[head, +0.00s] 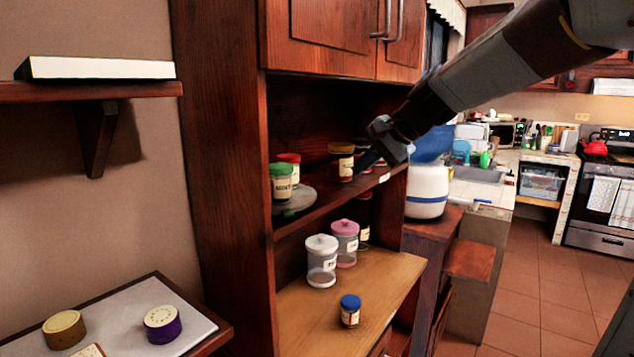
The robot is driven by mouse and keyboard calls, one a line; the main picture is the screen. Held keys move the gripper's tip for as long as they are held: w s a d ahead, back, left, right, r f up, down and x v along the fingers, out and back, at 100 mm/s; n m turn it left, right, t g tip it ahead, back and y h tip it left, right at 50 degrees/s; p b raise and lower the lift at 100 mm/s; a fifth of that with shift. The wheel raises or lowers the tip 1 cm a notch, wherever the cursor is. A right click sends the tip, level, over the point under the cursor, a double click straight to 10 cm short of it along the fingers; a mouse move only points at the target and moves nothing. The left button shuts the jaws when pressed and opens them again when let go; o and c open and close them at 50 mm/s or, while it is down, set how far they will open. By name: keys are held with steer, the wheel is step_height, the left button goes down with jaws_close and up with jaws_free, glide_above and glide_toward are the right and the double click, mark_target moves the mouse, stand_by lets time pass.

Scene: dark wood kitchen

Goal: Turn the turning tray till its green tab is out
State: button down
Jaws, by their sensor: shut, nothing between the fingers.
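The turning tray (297,202) is a grey disc on the middle shelf of the dark wood cabinet; only its left front part shows clearly. A green-lidded jar (284,182) stands on it, with a red-lidded jar (292,160) just behind. A yellow-lidded jar (341,162) stands farther right; I cannot tell whether it is on the tray. I see no green tab. My gripper (369,160) is shut and empty at the right of the shelf opening, just right of the yellow-lidded jar. It hides part of the items behind it.
The shelf board (345,194) has a small white label at its front edge. Below stand a white-lidded jar (321,262), a pink-lidded jar (346,240) and a blue-lidded jar (350,311). A white-and-blue canister (427,191) stands right of the cabinet. Cabinet doors (345,30) are above.

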steer(key=w, duration=0.2)
glide_toward(323, 193)
steer(key=shift+m+y, duration=0.3)
steer(key=x, duration=0.6)
steer(key=shift+w, duration=0.15)
steer(key=shift+w+a, duration=0.7)
steer(key=shift+a, duration=0.3)
steer(key=shift+w+a, duration=0.6)
steer(key=shift+a, duration=0.1)
